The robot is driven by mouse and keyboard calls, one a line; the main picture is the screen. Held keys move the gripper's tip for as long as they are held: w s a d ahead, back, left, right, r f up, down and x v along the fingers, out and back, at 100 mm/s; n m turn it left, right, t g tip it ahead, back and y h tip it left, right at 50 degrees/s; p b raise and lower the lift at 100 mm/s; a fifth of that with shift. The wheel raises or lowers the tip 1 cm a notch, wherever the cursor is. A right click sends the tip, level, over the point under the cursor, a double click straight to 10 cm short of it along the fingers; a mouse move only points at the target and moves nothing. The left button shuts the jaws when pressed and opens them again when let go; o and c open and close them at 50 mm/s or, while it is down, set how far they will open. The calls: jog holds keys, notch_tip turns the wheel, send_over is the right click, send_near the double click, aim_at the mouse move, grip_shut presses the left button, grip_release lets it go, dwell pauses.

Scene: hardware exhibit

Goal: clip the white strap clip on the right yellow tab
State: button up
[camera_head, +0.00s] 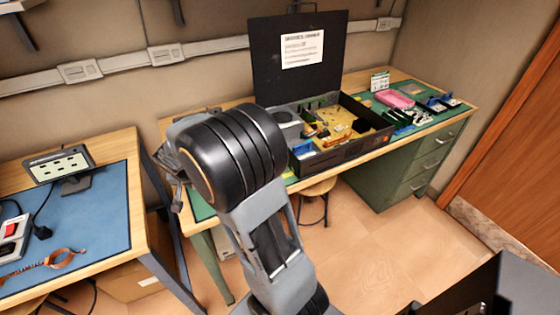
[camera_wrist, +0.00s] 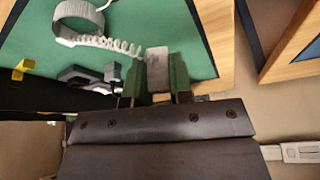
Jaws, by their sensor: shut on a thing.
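My gripper (camera_wrist: 157,82) reaches over the green mat in the wrist view, with its fingers closed around the lower part of a pale grey-white block, the strap clip (camera_wrist: 157,64). A white coiled cord (camera_wrist: 112,43) runs left from beside the clip to a pale strap loop (camera_wrist: 78,20) on the mat. One yellow tab (camera_wrist: 22,68) shows at the left edge, apart from the clip. I cannot tell whether it is the right one. In the head view my arm hides the clip, the strap and the gripper's fingertips.
An open black case (camera_head: 345,152) with its lid up stands on the green-topped bench (camera_head: 440,117). A pink case (camera_head: 395,99) lies to its right. A dark grey object (camera_wrist: 88,76) lies left of my fingers. A blue-matted bench (camera_head: 95,215) stands at left.

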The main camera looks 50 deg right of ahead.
jog(key=s+d+m+g, duration=0.1)
jog(key=d+m, duration=0.1)
jog(key=d, duration=0.2)
jog(key=s+d+m+h, duration=0.1)
jog(key=s+d+m, duration=0.1)
jog(key=d+m, duration=0.1)
jog(key=s+d+m+g, duration=0.1)
jog(key=s+d+m, duration=0.1)
jog(key=d, duration=0.4)
jog(key=shift+s+g, duration=0.25)
jog(key=shift+g, duration=0.05)
jog(key=s+d+m, duration=0.2)
jog(key=s+d+m+g, duration=0.1)
jog(key=s+d+m, duration=0.1)
jog(key=d, duration=0.1)
jog(key=s+d+m+g, duration=0.1)
jog(key=s+d+m, duration=0.1)
jog(key=s+d, duration=0.1)
jog(key=shift+d+m+p, duration=0.2)
jog(key=shift+m+p, duration=0.1)
jog(key=shift+p, duration=0.05)
jog(key=shift+s+d+f+g, duration=0.2)
jog(key=shift+s+f+g, duration=0.05)
jog(key=shift+f+g, duration=0.1)
jog(key=shift+f+b, duration=0.65)
jog(key=shift+f, duration=0.3)
jog(key=shift+w+a+b, duration=0.1)
jog(key=shift+a+b, duration=0.05)
jog(key=shift+b, duration=0.2)
